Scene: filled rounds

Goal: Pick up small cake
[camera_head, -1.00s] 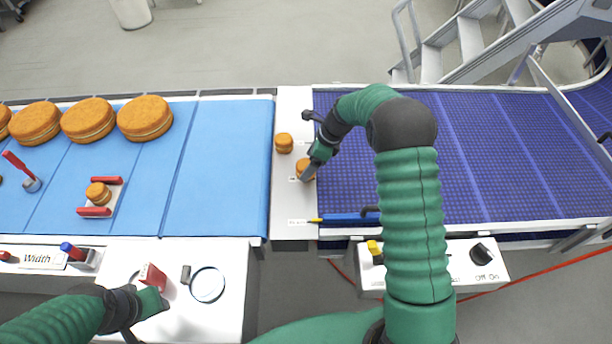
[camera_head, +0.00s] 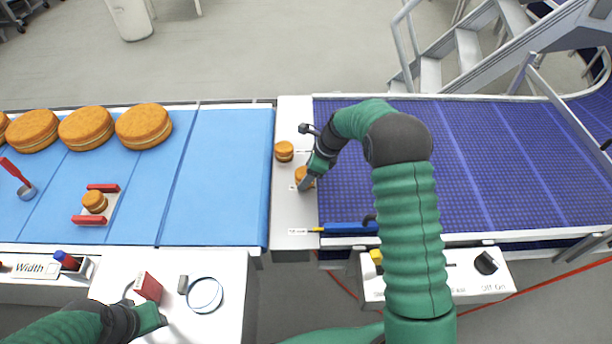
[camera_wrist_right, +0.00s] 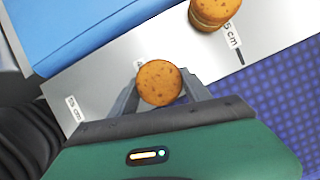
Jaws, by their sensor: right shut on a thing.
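A small round orange-brown cake (camera_head: 302,173) stands on the white plate between the blue belts. My right gripper (camera_head: 304,181) is shut on it; in the right wrist view the cake (camera_wrist_right: 160,83) sits between the two grey fingers. A second small cake (camera_head: 284,151) stands a little farther back on the same plate and also shows at the top of the right wrist view (camera_wrist_right: 213,10). A third small cake (camera_head: 95,201) sits between red bars on the light blue belt. My left gripper (camera_head: 158,316) is over the white panel at lower left; its fingers are unclear.
Several large cakes (camera_head: 143,125) stand along the back of the light blue belt (camera_head: 215,190). A blue tool with a yellow tip (camera_head: 345,228) lies at the plate's front right. The dark blue conveyor (camera_head: 480,160) is clear. A red block (camera_head: 148,287) is near my left gripper.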

